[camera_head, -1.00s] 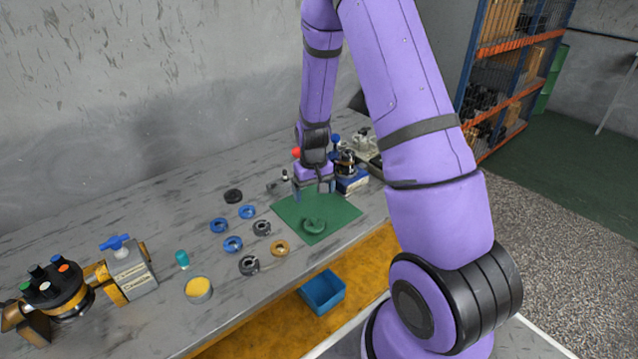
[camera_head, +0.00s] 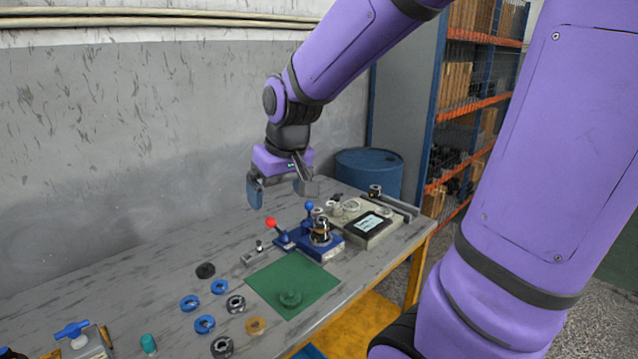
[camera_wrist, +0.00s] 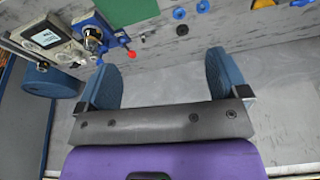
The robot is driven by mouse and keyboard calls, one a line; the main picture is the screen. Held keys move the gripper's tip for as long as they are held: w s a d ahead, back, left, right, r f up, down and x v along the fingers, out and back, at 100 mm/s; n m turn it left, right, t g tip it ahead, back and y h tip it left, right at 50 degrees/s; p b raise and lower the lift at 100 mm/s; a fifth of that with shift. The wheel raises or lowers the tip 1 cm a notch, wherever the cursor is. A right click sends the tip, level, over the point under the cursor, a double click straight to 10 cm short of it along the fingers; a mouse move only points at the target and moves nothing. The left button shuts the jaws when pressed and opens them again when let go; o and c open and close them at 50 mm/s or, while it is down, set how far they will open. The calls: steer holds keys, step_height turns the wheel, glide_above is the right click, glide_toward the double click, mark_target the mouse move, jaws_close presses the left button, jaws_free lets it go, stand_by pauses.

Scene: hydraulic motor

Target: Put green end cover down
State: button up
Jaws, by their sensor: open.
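My gripper (camera_head: 281,190) is open and empty, raised well above the back of the table, behind the mat and apart from the cover. In the wrist view my gripper (camera_wrist: 163,82) shows two blue fingers spread wide with nothing between them. That view shows only part of the mat (camera_wrist: 128,8) at its top edge, and the cover is not visible there.
A blue fixture (camera_head: 318,246) with a red-knobbed lever (camera_head: 271,223) stands behind the mat. A device with a screen (camera_head: 372,222) is to its right. Blue, black and brass rings, including a blue ring (camera_head: 190,303), lie left of the mat. The back left tabletop is clear.

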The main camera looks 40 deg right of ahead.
steer(key=s+a+r+t, duration=0.1)
steer(key=s+r, duration=0.2)
steer(key=s, duration=0.4)
steer(key=s+a+r+n+t, duration=0.1)
steer(key=s+a+r, duration=0.1)
steer(key=s+r, duration=0.2)
steer(key=shift+s, duration=1.7)
